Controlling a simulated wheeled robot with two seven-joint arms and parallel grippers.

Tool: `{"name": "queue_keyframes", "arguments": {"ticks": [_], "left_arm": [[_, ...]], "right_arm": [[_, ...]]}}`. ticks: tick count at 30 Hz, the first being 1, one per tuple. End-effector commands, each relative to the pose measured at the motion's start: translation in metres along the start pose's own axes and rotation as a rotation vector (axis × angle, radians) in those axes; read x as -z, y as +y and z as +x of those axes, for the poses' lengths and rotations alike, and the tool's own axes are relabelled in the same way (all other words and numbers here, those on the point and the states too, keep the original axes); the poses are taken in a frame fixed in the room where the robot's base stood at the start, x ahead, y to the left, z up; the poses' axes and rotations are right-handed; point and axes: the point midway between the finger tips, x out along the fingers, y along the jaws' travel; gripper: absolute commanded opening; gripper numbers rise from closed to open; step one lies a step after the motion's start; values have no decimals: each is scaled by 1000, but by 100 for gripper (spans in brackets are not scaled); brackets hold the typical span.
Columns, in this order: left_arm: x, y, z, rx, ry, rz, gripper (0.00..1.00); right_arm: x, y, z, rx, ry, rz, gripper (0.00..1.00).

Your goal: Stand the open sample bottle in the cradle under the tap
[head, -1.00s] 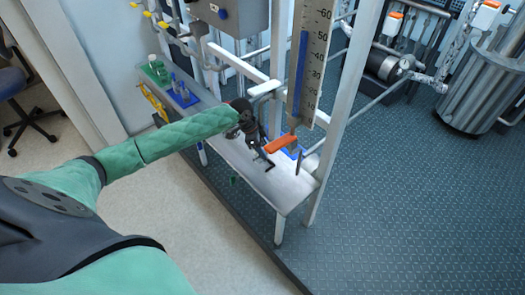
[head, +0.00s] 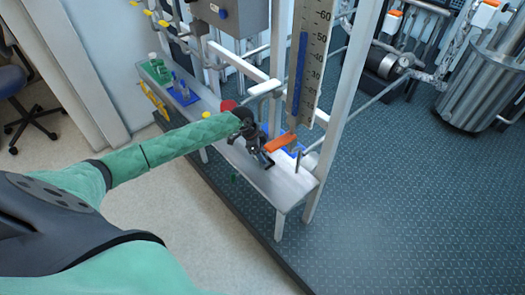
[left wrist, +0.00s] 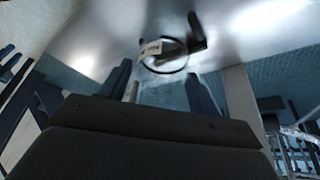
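My left gripper (head: 265,158) is low over the front end of the metal shelf, beside the orange tap handle (head: 281,143). In the left wrist view its two dark fingers (left wrist: 160,84) are apart, with a pale, see-through patch between them. I cannot tell whether that patch is a clear bottle or the floor behind. Just beyond the fingertips is a dark ring (left wrist: 164,71) with a small pale label, next to a black block (left wrist: 197,32). I cannot make out whether the ring belongs to the bottle or the cradle. My right gripper is not in view.
The narrow metal shelf (head: 290,190) carries a blue rack (head: 184,96) and a green item (head: 156,70) at its far end. A red object (head: 228,105) is behind my left arm. The scaled column (head: 309,65) and frame post (head: 345,110) rise close by.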

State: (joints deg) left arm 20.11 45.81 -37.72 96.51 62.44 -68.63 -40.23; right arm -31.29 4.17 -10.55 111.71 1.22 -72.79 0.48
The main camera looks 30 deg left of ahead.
Motion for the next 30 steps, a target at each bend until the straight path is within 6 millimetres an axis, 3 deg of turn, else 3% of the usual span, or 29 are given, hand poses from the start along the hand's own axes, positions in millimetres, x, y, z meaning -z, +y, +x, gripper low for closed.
{"name": "queue_keyframes", "arguments": {"ticks": [11, 16, 18, 30], "left_arm": [[1, 0, -2, 1, 0, 0, 72], [0, -1, -17, 3, -1, 1, 72], [0, -1, -28, 2, -1, 1, 72], [0, -1, -101, 2, 0, 2, 72]], "right_arm": [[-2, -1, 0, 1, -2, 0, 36], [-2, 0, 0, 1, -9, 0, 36], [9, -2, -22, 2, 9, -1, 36], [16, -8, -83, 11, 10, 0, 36]]}}
